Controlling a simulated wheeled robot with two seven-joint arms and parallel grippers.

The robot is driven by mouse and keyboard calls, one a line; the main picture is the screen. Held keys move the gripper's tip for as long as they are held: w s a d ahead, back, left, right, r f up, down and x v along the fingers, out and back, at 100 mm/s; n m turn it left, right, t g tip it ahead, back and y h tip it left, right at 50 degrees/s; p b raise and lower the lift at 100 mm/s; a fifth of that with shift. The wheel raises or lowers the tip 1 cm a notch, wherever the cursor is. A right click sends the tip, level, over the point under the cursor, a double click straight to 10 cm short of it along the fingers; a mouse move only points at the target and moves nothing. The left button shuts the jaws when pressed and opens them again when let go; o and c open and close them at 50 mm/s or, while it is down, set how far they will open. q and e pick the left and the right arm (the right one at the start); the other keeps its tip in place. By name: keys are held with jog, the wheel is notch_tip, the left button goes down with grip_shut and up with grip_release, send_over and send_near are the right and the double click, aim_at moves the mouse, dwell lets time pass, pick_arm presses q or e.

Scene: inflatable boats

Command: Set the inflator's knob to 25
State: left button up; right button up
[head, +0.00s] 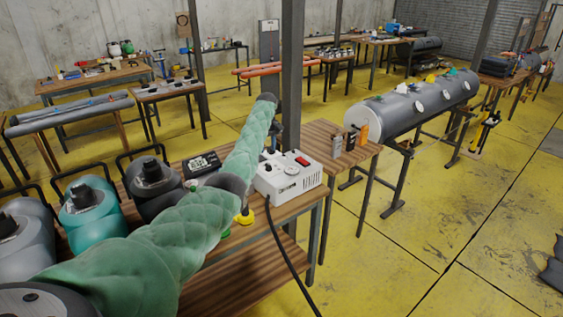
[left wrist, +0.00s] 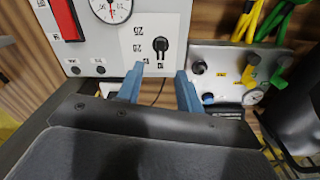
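The inflator (head: 287,178) is a white box with a red switch on the wooden table in the head view. In the left wrist view the inflator's panel (left wrist: 105,52) shows a round gauge, a red switch and a black knob (left wrist: 160,46). Small printed numbers lie beside the knob; I cannot read its setting for sure. My left gripper (left wrist: 160,70) has two blue fingertips, spread apart with nothing between them, just below the knob in that view. In the head view my green-sleeved left arm reaches to the inflator. My right gripper is out of view.
A second panel (left wrist: 220,70) with black, yellow and green parts lies right of the inflator in the wrist view. Several pump-like canisters (head: 92,210) stand at left. A grey post (head: 292,75) rises behind the inflator. A black hose (head: 283,250) hangs over the table's front.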

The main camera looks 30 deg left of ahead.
aim_at(268, 164)
pick_arm(q)
jog(key=shift+d+f+n, duration=0.1)
jog(key=shift+f+n, duration=0.05)
jog(key=shift+n, duration=0.75)
jog(key=shift+d+n, duration=0.1)
jog(key=shift+n, duration=0.2)
jog(key=shift+f+p, duration=1.3)
jog(key=shift+f, duration=2.6)
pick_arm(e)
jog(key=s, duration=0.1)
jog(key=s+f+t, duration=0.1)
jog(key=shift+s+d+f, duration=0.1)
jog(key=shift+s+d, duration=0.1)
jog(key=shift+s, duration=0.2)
pick_arm(q)
grip_shut()
